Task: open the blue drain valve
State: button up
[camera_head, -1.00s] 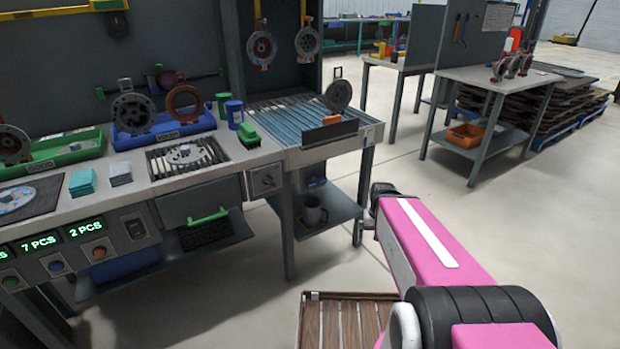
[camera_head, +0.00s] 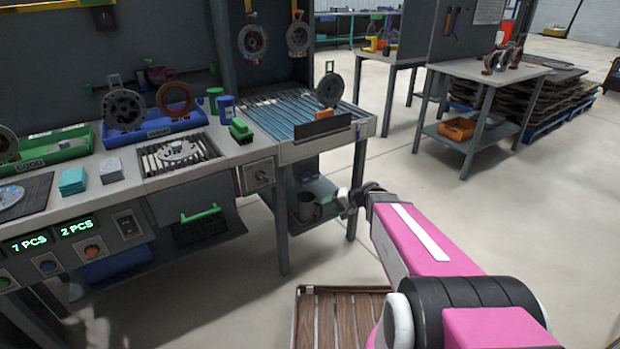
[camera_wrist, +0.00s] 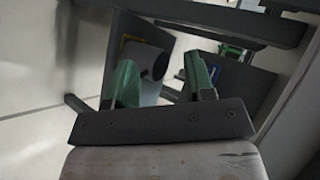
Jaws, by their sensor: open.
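My gripper (camera_head: 346,202) is beside the right leg of the roller table in the head view. Its two green fingers stand apart with nothing gripped in the wrist view (camera_wrist: 161,82). A small dark fitting with a faint bluish part (camera_head: 308,170) is under the roller table; I cannot tell whether it is the blue drain valve. In the wrist view a small blue part (camera_wrist: 213,74) shows just beyond the right finger, partly hidden by it. A pale rounded object with a dark end (camera_wrist: 150,62) shows between the fingers.
A slatted wooden platform (camera_head: 335,320) is on the floor below my arm. Open floor lies to the right.

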aim_at(312, 177)
jog(key=w+r+m+t+y, duration=0.2)
jog(key=w+m+t+y, duration=0.2)
jog(key=w+t, duration=0.5)
jog(key=w+a+g, duration=0.1)
jog(key=w+a, duration=0.2)
jog(key=a, duration=0.1)
jog(key=w+a+g, duration=0.1)
jog(key=w+a, duration=0.3)
jog(key=shift+w+a+r, duration=0.2)
jog(key=shift+w, duration=0.1)
jog(key=shift+c, duration=0.3)
grip_shut()
